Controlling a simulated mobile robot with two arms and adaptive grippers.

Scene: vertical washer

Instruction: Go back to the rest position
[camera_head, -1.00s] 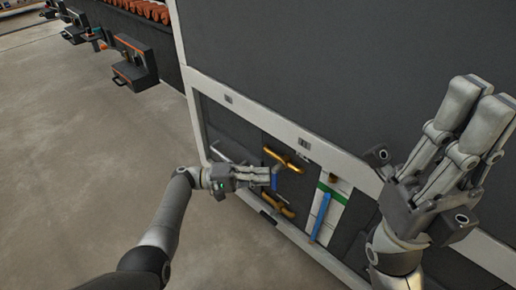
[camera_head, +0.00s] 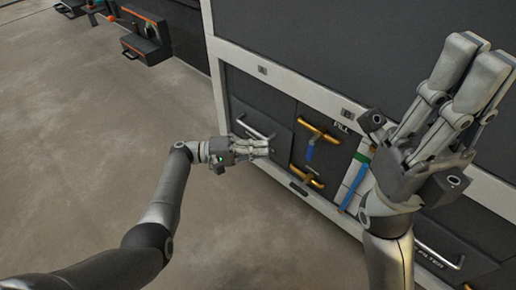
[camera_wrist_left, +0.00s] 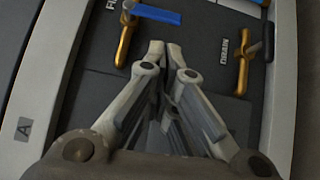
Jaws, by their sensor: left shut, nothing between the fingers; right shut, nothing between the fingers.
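My left gripper (camera_head: 262,148) is shut and empty in front of the machine's lower panel, left of the brass pipes and valve. In the left wrist view its fingertips (camera_wrist_left: 165,48) are close together with nothing between them, over the dark panel between two brass fittings. My right gripper (camera_head: 470,65) is raised at the right of the head view, its fingers pointing up, shut and empty. It hides part of the machine's front.
The large grey machine (camera_head: 300,50) with a light frame fills the right. On its lower panel are an upper brass fitting (camera_head: 318,131), a blue valve handle (camera_head: 310,153), and a long blue bar (camera_head: 354,187). Black boxes (camera_head: 145,38) stand at upper left. The concrete floor (camera_head: 90,150) is clear.

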